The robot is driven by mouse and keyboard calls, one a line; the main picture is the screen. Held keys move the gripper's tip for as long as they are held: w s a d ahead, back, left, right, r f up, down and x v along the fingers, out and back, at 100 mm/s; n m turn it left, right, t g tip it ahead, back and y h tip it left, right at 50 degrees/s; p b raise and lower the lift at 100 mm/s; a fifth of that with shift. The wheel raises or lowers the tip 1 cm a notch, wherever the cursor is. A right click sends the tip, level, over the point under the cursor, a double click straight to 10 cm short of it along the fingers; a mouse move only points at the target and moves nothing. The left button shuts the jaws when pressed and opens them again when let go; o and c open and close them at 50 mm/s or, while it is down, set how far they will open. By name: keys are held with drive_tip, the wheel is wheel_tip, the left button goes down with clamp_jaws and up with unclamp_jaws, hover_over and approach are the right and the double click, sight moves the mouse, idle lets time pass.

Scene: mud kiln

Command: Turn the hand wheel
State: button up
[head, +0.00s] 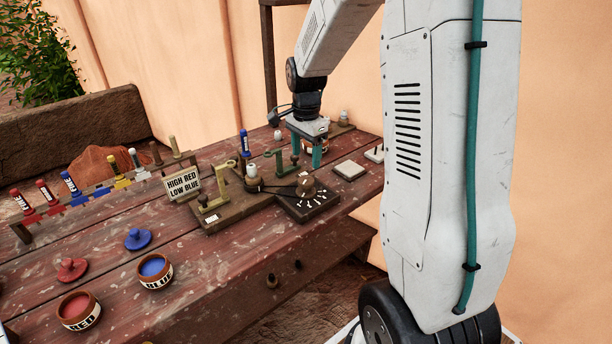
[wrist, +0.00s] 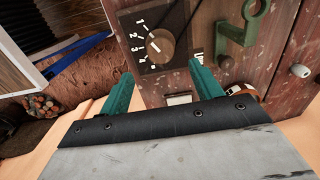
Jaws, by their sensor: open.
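A round brown knob (head: 306,187) sits on a dark plate with white numerals at the table's right part. It is the most wheel-like thing in view; no spoked wheel shows clearly. It also shows in the wrist view (wrist: 160,46), ahead of and between the fingers. My gripper (head: 306,155) is open, its green fingers pointing down over the table, behind the knob in the head view. In the wrist view my gripper (wrist: 161,82) has nothing between its fingertips, and they look apart from the knob.
A green hooked bracket (wrist: 240,38) stands beside the knob. A sign reading HIGH RED LOW BLUE (head: 182,184) stands left of the knob. A red pot (head: 79,311) and a blue pot (head: 154,272) stand at the front left.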

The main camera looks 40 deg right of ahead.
sight(306, 180)
wheel_tip(306, 180, down, 8)
drive_tip(key=shift+r, duration=0.1)
idle(0.4)
drive_tip(key=c, duration=1)
